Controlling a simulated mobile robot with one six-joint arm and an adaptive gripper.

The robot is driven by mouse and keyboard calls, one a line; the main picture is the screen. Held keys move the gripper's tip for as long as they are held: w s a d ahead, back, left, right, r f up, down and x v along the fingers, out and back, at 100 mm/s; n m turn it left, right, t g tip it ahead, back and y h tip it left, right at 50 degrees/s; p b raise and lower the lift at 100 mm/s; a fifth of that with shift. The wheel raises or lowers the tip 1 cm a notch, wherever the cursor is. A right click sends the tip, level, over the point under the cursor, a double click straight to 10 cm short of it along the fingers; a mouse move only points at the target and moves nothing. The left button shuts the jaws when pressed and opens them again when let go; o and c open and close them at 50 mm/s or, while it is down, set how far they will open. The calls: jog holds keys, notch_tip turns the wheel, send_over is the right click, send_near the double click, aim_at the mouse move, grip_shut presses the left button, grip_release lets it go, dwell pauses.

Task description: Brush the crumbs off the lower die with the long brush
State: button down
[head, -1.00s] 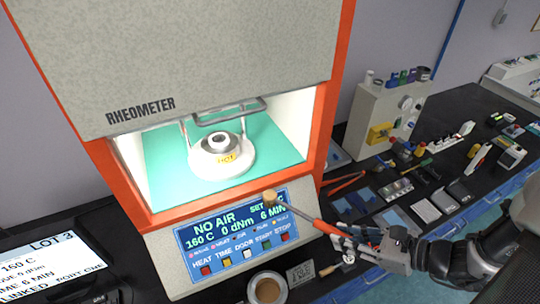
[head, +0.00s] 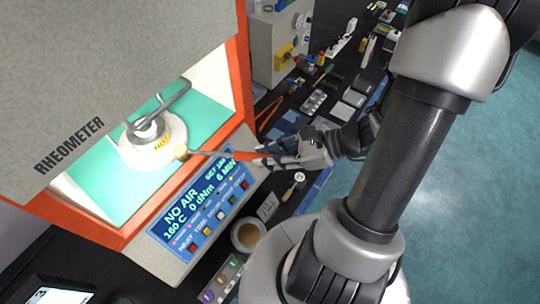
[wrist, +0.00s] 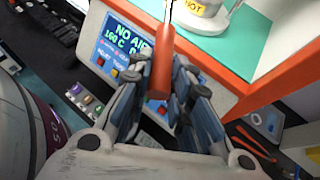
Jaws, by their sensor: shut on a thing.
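The long brush (head: 222,155) has an orange-red handle, a thin metal shaft and a pale round head. My gripper (head: 268,157) is shut on its handle, which also shows between the fingers in the wrist view (wrist: 161,76). The brush head (head: 181,151) is at the opening of the rheometer, in front of the lower die or overlapping its edge in the picture; I cannot tell whether it touches. The lower die (head: 148,130) is a grey round piece on a white base (head: 155,155) with a yellow HOT label. Crumbs are too small to make out.
The rheometer's orange frame (head: 237,80) and raised grey door (head: 110,70) surround the opening. Its front panel (head: 205,205) reads NO AIR, 160 C. A round cup (head: 248,236) stands below the panel. Tools and small boxes crowd the black bench to the right.

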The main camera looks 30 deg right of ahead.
jog(key=w+a+f+b, duration=0.1)
jog(key=w+a+b, duration=0.1)
jog(key=w, duration=0.6)
jog(key=w+a+b, duration=0.2)
jog(key=w+a, duration=0.3)
jog(key=w, duration=0.3)
jog(key=shift+w+f, duration=0.35)
jog(key=shift+f, duration=0.05)
jog(key=shift+f+b, duration=0.3)
dwell(1.0)
jog(key=shift+w, duration=0.1)
